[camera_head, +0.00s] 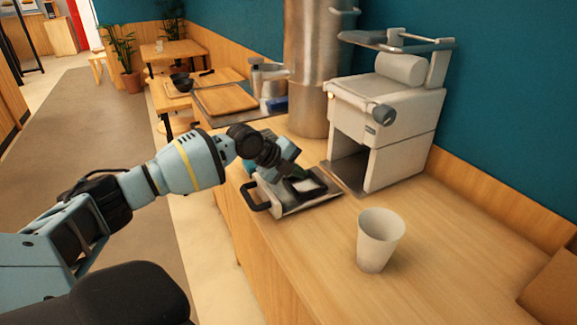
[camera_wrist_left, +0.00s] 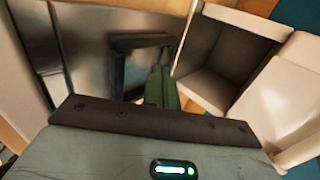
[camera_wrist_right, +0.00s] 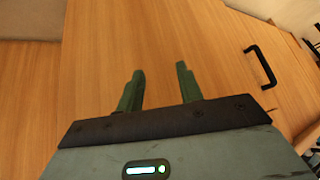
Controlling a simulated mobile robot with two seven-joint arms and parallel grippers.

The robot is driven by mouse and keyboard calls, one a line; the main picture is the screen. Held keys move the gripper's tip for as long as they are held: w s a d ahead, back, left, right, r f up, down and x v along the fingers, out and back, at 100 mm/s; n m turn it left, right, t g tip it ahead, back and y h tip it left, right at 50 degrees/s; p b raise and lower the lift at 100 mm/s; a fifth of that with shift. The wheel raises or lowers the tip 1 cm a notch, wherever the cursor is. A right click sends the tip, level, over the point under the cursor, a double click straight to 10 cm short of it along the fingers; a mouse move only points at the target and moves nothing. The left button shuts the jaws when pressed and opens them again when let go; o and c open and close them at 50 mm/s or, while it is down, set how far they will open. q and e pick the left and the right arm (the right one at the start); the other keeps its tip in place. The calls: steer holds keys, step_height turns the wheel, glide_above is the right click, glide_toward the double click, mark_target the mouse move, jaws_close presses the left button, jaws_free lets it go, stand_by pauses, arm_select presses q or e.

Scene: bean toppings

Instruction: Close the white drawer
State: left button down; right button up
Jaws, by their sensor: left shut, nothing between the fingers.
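The white drawer looks like a pale metal-topped tray (camera_head: 291,208) with a black handle, standing out from the white machine (camera_head: 400,140) on the counter. The machine's lower bay is open and looks empty. My left gripper (camera_head: 308,184) is over the tray, fingers shut and empty. In the left wrist view, its green fingers (camera_wrist_left: 161,80) lie beside a dark frame on the shiny metal surface (camera_wrist_left: 85,55), with the open white bay (camera_wrist_left: 225,60) at right. I cannot tell if the fingers touch the tray. My right gripper (camera_wrist_right: 160,82) is open and empty, facing a wooden surface.
A white cup (camera_head: 379,240) stands on the counter (camera_head: 450,260) in front of the machine. A tall steel cylinder (camera_head: 308,70) is behind the tray. A wooden board (camera_head: 225,98) lies further back. A black handle (camera_wrist_right: 262,66) shows on the wood in the right wrist view.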

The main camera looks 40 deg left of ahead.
arm_select(q)
steer(key=shift+x, duration=1.25)
arm_select(e)
steer(key=shift+f, duration=0.1)
